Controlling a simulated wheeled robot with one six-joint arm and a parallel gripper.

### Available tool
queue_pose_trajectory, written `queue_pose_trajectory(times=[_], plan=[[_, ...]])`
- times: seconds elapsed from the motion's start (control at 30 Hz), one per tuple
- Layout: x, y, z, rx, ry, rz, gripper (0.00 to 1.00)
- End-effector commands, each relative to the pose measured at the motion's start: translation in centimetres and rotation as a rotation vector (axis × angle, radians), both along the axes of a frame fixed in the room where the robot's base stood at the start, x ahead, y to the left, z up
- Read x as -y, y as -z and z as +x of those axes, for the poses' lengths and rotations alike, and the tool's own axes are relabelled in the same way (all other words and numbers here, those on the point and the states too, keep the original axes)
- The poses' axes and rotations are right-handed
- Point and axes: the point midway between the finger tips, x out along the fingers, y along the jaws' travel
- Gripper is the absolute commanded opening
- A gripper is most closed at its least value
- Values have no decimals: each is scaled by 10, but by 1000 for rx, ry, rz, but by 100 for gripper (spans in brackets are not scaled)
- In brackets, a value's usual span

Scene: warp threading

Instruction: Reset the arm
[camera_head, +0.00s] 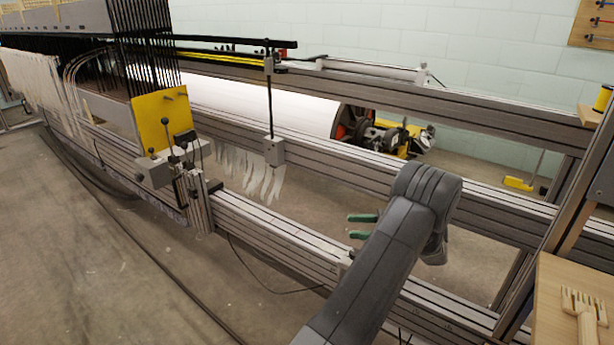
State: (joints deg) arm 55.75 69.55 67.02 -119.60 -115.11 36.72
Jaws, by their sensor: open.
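My grey arm rises from the bottom centre of the head view, and its bent end stands in front of the loom frame. Two green fingertips of my gripper (361,226) stick out to the left of the arm, one above the other with a gap between them. Nothing shows between them. The rest of the gripper is hidden behind my arm. The gripper appears apart from the frame's lower rail (278,238), but its exact distance cannot be told.
A yellow plate (160,118) and a control box with levers (155,171) stand at the left. A white roll (255,105) lies behind the rails. White threads (262,178) hang near a grey block (274,151). A wooden comb (586,318) lies lower right. The left floor is mostly clear.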

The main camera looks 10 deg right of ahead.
Motion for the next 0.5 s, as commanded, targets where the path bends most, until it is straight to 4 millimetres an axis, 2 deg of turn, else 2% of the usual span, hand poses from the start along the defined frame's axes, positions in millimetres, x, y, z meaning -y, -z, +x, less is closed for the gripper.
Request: queue_pose_trajectory(times=[0.5], plan=[[0, 47, 0, 0, 1, 0, 53]])
